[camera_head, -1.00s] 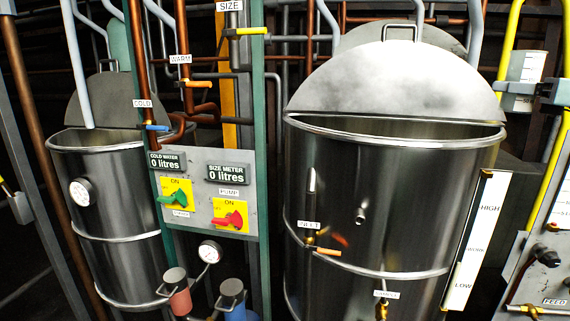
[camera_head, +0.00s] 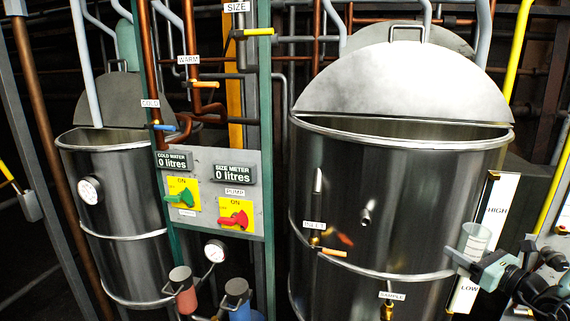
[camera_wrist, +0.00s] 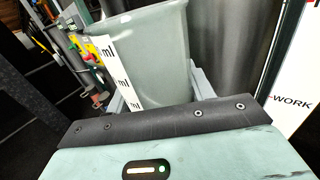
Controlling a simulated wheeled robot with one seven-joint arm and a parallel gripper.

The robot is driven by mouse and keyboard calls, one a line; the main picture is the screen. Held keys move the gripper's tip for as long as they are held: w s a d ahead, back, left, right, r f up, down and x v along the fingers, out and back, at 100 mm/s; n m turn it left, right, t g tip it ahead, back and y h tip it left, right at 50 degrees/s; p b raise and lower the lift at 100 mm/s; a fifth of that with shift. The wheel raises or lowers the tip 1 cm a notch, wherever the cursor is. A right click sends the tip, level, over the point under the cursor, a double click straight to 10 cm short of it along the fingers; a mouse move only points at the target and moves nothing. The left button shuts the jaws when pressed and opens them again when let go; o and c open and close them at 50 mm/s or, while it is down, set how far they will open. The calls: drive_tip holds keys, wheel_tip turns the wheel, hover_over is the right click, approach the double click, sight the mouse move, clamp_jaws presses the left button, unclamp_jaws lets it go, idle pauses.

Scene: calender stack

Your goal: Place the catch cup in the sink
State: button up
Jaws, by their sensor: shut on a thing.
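The catch cup (camera_head: 476,238) is a pale translucent cup with a white marked strip, at the right in the head view, in front of the large steel vat's lower right side. It fills the upper middle of the wrist view (camera_wrist: 160,60), slightly tilted. My gripper (camera_head: 466,262) is shut on the cup's lower part; its fingers show beside the cup in the wrist view. The cup's base is hidden there by my gripper's body. I cannot see a sink in either view.
The large vat (camera_head: 390,210) has a half-open lid and a SAMPLE tap (camera_head: 388,308) low on its front. A HIGH/WORK/LOW gauge board (camera_head: 494,205) stands just behind the cup. A control panel (camera_head: 215,190) and a smaller vat (camera_head: 125,195) are further left.

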drive_tip(key=s+a+f+m+t+h, duration=0.1)
drive_tip(key=s+a+f+m+h, duration=0.1)
drive_tip(key=s+a+f+h, duration=0.4)
drive_tip(key=s+a+f+m+h, duration=0.1)
drive_tip(key=s+a+f+m, duration=0.3)
drive_tip(key=a+f, duration=0.45)
wheel_tip(320, 180, down, 22)
drive_tip(key=n+b, duration=0.1)
drive_tip(key=b, duration=2)
drive_tip(key=shift+s+d+n+b, duration=0.25)
drive_tip(key=shift+s+n+b, duration=0.05)
drive_tip(key=shift+s, duration=0.05)
